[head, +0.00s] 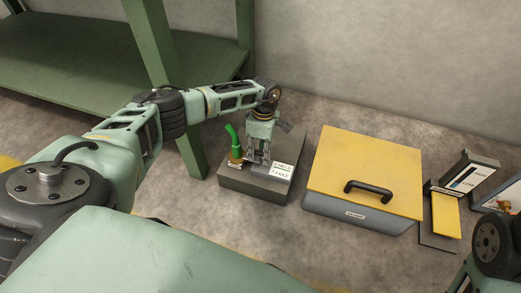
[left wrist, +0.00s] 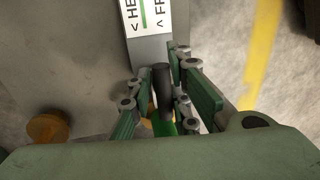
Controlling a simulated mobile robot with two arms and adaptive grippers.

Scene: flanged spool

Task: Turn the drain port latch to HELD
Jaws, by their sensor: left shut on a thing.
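The grey drain port block (head: 228,180) sits on the floor. It carries a white label (head: 281,171) reading HELD and FREE, with arrows; the label also shows, cut off, in the left wrist view (left wrist: 148,16). My left gripper (head: 257,160) points down over the block, beside the label. In the left wrist view its fingers (left wrist: 165,95) are shut on a dark upright post (left wrist: 163,82), seemingly the latch handle. A bit of green shows below it. The latch's pointing direction is hidden by the gripper. My right gripper is out of view.
A yellow-lidded box (head: 352,165) with a black handle stands to the right, then a small gauge stand (head: 467,174). A green shelf leg (head: 165,75) stands behind my arm.

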